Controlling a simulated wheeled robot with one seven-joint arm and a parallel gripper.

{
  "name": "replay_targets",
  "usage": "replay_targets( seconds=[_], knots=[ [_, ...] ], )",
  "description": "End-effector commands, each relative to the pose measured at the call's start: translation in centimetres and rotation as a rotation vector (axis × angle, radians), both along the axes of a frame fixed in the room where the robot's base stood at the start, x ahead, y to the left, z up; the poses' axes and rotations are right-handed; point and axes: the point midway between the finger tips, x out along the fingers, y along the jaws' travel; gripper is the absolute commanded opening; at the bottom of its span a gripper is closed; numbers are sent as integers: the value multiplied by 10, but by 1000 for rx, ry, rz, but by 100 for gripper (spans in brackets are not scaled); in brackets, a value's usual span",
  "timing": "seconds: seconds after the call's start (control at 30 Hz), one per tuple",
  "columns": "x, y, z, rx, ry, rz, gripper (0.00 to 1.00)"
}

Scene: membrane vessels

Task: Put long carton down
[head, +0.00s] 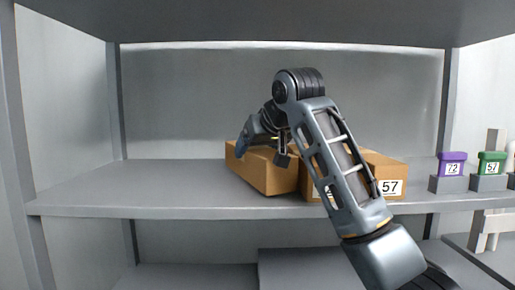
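A long brown carton (266,178) is at the middle of the grey shelf (160,187), with its near end close to the front edge and slightly angled. My gripper (250,142) is over the carton's top at its left side. My wrist hides the fingertips, so I cannot tell whether they grip it. I also cannot tell whether the carton's underside touches the shelf.
More brown cartons stand just right of it, one labelled 57 (390,178), partly behind my arm. A purple-lidded tub (452,164) and a green-lidded tub (491,164) stand on grey blocks at the right. The shelf's left part is clear.

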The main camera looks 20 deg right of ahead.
Motion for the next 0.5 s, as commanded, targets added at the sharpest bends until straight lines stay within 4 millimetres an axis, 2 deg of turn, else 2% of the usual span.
replay_targets(
  seconds=[0.5],
  knots=[
    [0,0,-3,0,-2,0,31]
  ],
)
